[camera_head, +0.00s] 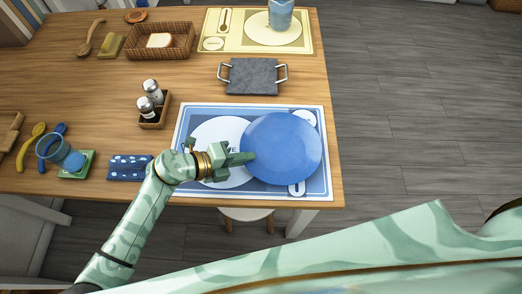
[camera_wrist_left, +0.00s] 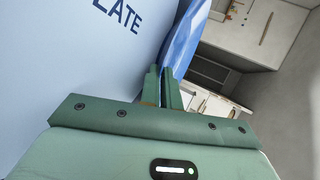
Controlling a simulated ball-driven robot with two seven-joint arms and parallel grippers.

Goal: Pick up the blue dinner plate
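The blue dinner plate (camera_head: 285,148) is over the right half of the blue place mat (camera_head: 184,132), covering part of the mat's printed plate circle. In the left wrist view the plate (camera_wrist_left: 185,40) shows nearly edge-on, with its rim running down between my fingers. My left gripper (camera_head: 244,158) is at the plate's left edge; its fingers (camera_wrist_left: 163,88) are close together on the rim. How high the plate is above the mat is hard to tell. My right gripper is not in view.
Salt and pepper shakers stand in a small basket (camera_head: 154,122) behind my left arm. A grey slab with metal handles (camera_head: 252,77) lies beyond the mat. A blue patterned cloth (camera_head: 129,168) and blue mug (camera_head: 73,161) are left. The table's right edge is close to the plate.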

